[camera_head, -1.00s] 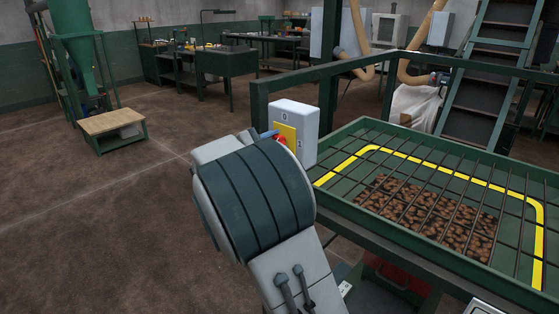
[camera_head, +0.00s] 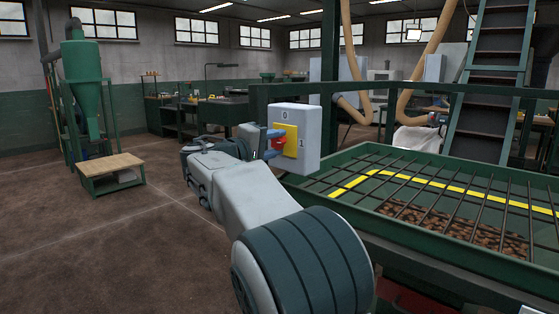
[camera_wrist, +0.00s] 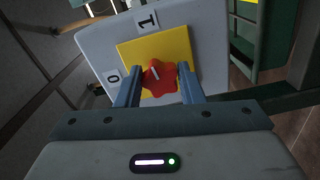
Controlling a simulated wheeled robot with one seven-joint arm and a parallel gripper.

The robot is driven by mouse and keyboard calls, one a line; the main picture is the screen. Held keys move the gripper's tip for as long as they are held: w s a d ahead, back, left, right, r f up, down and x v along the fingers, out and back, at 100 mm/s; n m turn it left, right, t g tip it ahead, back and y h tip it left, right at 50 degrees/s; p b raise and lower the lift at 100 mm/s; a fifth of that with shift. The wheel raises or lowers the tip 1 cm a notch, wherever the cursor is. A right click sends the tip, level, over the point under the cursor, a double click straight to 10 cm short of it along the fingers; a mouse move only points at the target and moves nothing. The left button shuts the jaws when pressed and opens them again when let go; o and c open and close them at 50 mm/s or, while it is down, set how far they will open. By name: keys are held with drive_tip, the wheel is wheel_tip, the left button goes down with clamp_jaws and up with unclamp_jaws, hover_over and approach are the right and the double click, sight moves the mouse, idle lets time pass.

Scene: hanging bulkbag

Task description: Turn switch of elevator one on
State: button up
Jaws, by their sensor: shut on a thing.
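The switch is a light grey box (camera_head: 311,133) with a yellow plate (camera_head: 291,141), a red knob, and marks 0 and 1. It is mounted at the corner of the green railing in the head view. My gripper (camera_head: 279,143) is at the front of the box, its fingers at the knob. In the wrist view the red knob (camera_wrist: 159,79) sits between my two blue-grey fingers, which are shut on it. A white mark on the knob points toward the picture's top, leaning slightly left. The 0 label is at the left and the 1 label at the top.
A green hopper with a bar grate (camera_head: 440,200) holds brown lumps to the right of the switch box. A green railing (camera_head: 400,93) runs behind it. A low wooden-topped stand (camera_head: 107,164) and open floor are at the left.

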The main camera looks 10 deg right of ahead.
drive_tip(key=shift+a+f+m+b, duration=0.2)
drive_tip(key=shift+m+b, duration=0.3)
drive_tip(key=shift+b, duration=0.2)
drive_tip(key=shift+r, duration=0.1)
drive_tip(key=o, duration=0.9)
drive_tip(key=shift+a, duration=0.1)
drive_tip(key=shift+c, duration=0.2)
drive_tip(key=shift+o, duration=0.6)
drive_tip(key=shift+a, duration=0.15)
drive_tip(key=shift+d+m, duration=0.25)
drive_tip(key=shift+m, duration=0.05)
drive_tip(key=v, duration=1.4)
drive_tip(key=shift+r, duration=0.1)
